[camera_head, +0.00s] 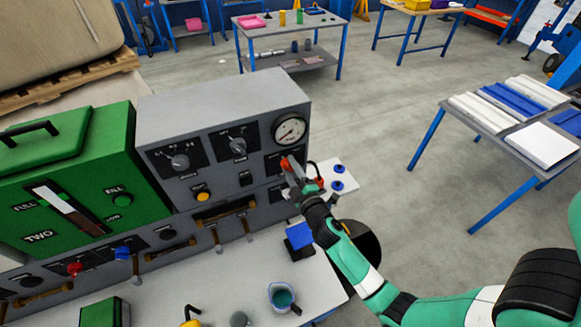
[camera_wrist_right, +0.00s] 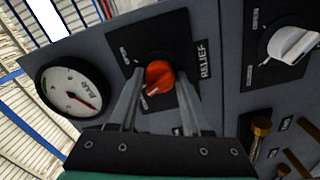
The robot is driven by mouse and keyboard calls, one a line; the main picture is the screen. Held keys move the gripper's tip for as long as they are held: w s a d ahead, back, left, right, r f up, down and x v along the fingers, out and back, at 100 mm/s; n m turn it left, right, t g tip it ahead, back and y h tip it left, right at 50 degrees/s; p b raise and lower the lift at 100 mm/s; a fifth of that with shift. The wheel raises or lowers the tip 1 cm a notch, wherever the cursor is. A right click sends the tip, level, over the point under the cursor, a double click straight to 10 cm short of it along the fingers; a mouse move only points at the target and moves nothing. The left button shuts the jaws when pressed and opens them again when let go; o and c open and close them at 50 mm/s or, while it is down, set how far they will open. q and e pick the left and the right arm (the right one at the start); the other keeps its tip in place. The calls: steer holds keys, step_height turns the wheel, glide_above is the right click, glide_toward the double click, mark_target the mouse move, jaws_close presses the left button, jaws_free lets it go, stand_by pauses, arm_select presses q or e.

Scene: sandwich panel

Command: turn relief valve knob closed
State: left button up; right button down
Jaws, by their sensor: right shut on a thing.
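The relief valve knob (camera_wrist_right: 159,76) is red-orange and sits on a black plate marked RELIEF (camera_wrist_right: 203,58) in the right wrist view. In the head view the knob (camera_head: 286,164) shows below the round gauge on the grey panel. My right gripper (camera_wrist_right: 158,88) is shut on the knob, with one finger on each side of it. In the head view my right gripper (camera_head: 290,170) reaches the panel from the lower right. The knob's pointer and exact angle are partly hidden by the fingers. My left gripper is not in view.
A round gauge (camera_head: 290,129) is above the knob on the grey panel (camera_head: 222,98). A white knob (camera_wrist_right: 290,43) is beside the relief plate. Brass-handled levers (camera_head: 248,207) stick out below. A cup (camera_head: 283,298) stands on the bench. A green box (camera_head: 75,175) is at left.

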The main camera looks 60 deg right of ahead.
steer(key=shift+n+p, duration=0.45)
steer(key=shift+n, duration=1.75)
steer(key=shift+c, duration=1.8)
jaws_free()
steer(key=b+v, duration=0.1)
steer(key=v, duration=1)
steer(key=shift+s+a+b, duration=0.25)
steer(key=shift+b, duration=0.05)
